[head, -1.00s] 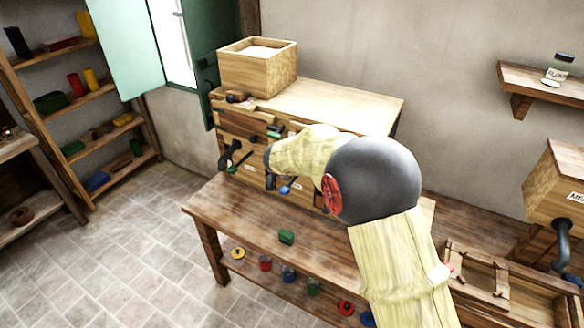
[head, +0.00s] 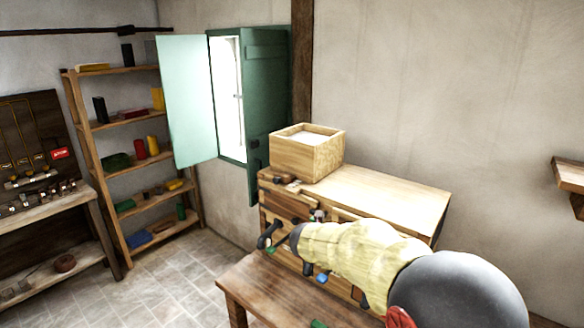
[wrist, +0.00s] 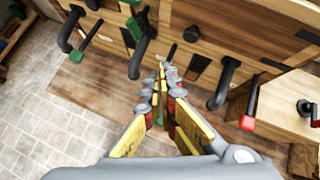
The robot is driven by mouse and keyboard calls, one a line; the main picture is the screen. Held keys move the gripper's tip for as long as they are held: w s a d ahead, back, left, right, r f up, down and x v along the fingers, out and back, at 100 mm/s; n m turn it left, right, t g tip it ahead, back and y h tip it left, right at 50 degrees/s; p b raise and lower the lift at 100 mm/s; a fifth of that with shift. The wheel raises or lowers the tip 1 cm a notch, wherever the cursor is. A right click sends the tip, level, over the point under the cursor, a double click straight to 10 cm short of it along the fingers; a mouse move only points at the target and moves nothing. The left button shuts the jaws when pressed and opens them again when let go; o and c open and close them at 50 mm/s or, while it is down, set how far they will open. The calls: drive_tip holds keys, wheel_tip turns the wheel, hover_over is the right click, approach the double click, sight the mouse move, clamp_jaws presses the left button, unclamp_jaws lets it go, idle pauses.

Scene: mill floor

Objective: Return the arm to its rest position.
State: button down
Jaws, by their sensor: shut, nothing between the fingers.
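My arm, in a pale yellow sleeve with a dark grey round joint, reaches from the lower right of the head view to the front of a wooden cabinet (head: 395,195). My gripper (wrist: 163,78) is shut and empty in the wrist view, its yellow-sided fingers together at the tips. The fingertips are close to the cabinet's front, among dark levers; I cannot tell whether they touch anything. A green-ended lever (wrist: 140,45) is just left of the tips, and a red-ended lever (wrist: 250,105) is to the right. In the head view the fingers are too small to make out.
An open-topped wooden box (head: 305,155) stands on the cabinet. A wooden table (head: 255,290) is in front of it, below my arm. A shelf rack (head: 115,165) and a workbench (head: 60,205) stand at the left. Tiled floor (head: 185,275) lies open between them and the table.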

drive_tip(key=a+n+t+y, duration=0.2)
drive_tip(key=a+n+y, duration=0.3)
drive_tip(key=a+n, duration=0.6)
drive_tip(key=s+a+r+n+g+y+b, duration=0.2)
drive_tip(key=s+n+g+y, duration=0.2)
drive_tip(key=s+n, duration=1.2)
drive_tip(key=s+d+n+h+b, duration=0.3)
drive_tip(key=s+d+n, duration=0.3)
drive_tip(key=s+d, duration=0.4)
drive_tip(key=s+d+f+n+g+h+b, duration=0.1)
drive_tip(key=s+d+n, duration=0.5)
drive_tip(key=s, duration=1.2)
drive_tip(key=d+h+b, duration=0.1)
drive_tip(key=d, duration=0.2)
drive_tip(key=shift+d+h+b, duration=0.4)
